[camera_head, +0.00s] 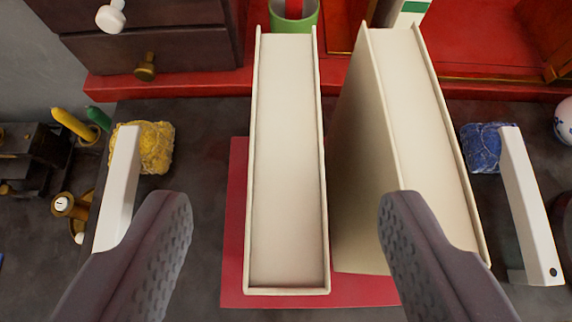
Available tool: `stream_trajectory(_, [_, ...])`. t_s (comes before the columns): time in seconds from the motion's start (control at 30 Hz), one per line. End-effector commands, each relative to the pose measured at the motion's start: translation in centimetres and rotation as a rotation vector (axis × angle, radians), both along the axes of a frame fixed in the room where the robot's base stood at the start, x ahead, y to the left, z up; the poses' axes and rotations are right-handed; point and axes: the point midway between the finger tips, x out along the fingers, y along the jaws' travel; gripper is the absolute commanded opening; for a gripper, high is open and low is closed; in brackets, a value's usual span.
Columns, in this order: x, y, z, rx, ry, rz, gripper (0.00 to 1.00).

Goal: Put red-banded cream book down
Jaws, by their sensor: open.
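Two thick cream books stand upright with their pale page edges facing me. The left cream book (287,165) is between the fingers of my gripper (285,205), with a gap on both sides. The right cream book (415,110) leans slightly and is partly covered by my right finger. No red band shows on either book, so I cannot tell which is the red-banded one. Under them lies a flat red slab (236,230) on the dark surface. My gripper is open, its dark padded fingers wide apart.
A green cup (293,18) with something red in it stands behind the left book. A yellow lump (155,147) and yellow candle (73,124) are at left; a blue lump (482,146) is at right. A dark drawer unit (150,45) and red shelf (470,50) stand behind.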

Motion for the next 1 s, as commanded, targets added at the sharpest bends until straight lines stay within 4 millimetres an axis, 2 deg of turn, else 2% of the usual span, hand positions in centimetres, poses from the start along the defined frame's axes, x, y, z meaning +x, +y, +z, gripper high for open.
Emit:
stream_trajectory(0.2, [1.9, 0.0, -1.7, 0.000, 0.005, 0.000, 0.56])
stream_trajectory(0.53, [3.0, 0.0, -2.4, 0.000, 0.002, 0.000, 0.56])
stream_trajectory(0.8, [5.4, -0.1, -4.1, -0.001, 0.000, 0.001, 0.56])
stream_trajectory(1.0, [6.4, -0.1, -5.1, 0.000, 0.002, 0.000, 0.56])
